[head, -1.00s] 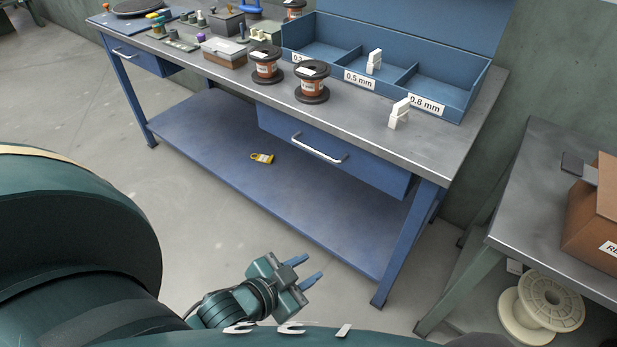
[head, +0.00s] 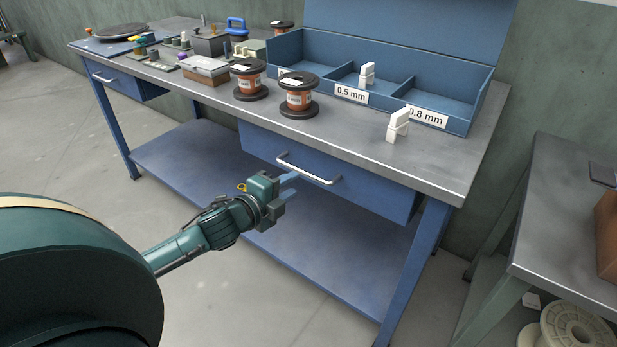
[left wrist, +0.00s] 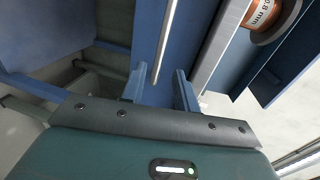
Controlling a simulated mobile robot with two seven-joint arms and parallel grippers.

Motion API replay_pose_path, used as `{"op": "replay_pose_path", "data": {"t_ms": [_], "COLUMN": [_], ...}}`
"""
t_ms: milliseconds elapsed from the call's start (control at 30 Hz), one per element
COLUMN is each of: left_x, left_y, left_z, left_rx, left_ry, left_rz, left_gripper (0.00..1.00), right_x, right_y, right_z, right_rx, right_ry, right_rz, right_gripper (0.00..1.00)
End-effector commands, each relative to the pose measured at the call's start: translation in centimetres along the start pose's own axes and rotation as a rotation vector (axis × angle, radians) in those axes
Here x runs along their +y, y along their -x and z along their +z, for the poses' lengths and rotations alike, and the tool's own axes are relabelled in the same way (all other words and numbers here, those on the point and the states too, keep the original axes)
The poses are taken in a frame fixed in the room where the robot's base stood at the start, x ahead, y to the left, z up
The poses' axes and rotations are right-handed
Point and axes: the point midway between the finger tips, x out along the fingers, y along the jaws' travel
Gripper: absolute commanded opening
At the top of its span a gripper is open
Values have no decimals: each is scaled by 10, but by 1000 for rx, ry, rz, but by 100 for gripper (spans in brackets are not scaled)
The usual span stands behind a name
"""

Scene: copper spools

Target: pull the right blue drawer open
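The right blue drawer (head: 365,187) sits under the workbench top, its front flush and closed. Its silver bar handle (head: 308,170) shows clear in the head view. My left gripper (head: 291,185) is just in front of and below the handle's left part, with its blue fingers pointing toward the drawer. In the left wrist view the two fingers (left wrist: 160,72) are spread and empty. The handle (left wrist: 166,40) runs between them in the picture; I see no contact. My right gripper is in neither view.
The lower shelf (head: 340,252) lies below my left gripper. A second table (head: 570,215) stands at the right.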

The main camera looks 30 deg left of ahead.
Motion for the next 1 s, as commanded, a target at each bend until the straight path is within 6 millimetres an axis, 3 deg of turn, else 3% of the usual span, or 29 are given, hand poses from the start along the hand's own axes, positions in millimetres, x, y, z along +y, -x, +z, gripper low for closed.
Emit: {"op": "replay_pose_path", "data": {"t_ms": [300,500,900,1000], "left_x": [0,0,1,1], "left_y": [-53,-74,-80,-80], "left_z": [0,0,-1,0], "left_rx": [-1,-1,1,0], "left_ry": [3,4,2,3], "left_rz": [-2,0,1,1], "left_gripper": [30,30,30,24], "right_x": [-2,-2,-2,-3], "right_y": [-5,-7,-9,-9], "right_z": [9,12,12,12], "right_rx": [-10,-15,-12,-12], "right_ry": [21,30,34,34], "right_rz": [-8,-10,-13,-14], "right_gripper": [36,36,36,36]}}
